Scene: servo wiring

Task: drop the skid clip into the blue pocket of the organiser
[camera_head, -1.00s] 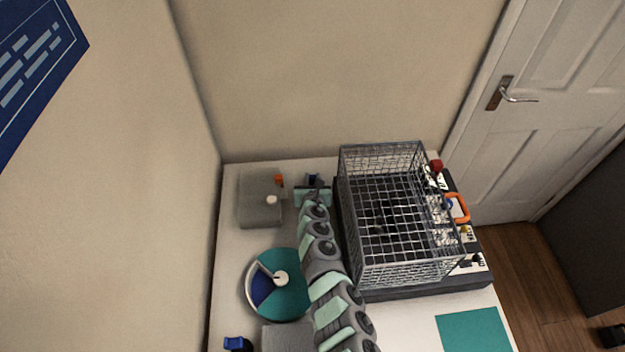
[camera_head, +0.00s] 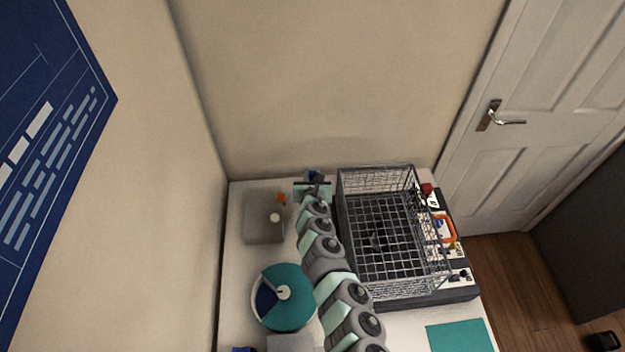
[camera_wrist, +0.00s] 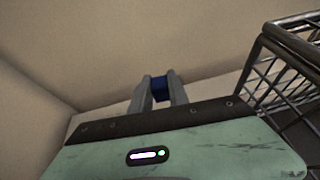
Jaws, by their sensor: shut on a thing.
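My gripper (camera_head: 313,183) is at the back of the table, left of the wire basket. It is shut on a small blue piece, the skid clip (camera_wrist: 160,88), which shows between the two grey fingers in the wrist view and as a dark blue spot (camera_head: 314,175) in the head view. The round organiser (camera_head: 293,312) lies on the table at the front left, well away from the gripper. It is mostly teal, with a blue pocket (camera_head: 266,299) on its left side and a pale knob near its middle.
A large wire basket (camera_head: 385,235) stands on a dark panel unit at right, close beside my arm. A teal mat (camera_head: 460,337) lies at the front right.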

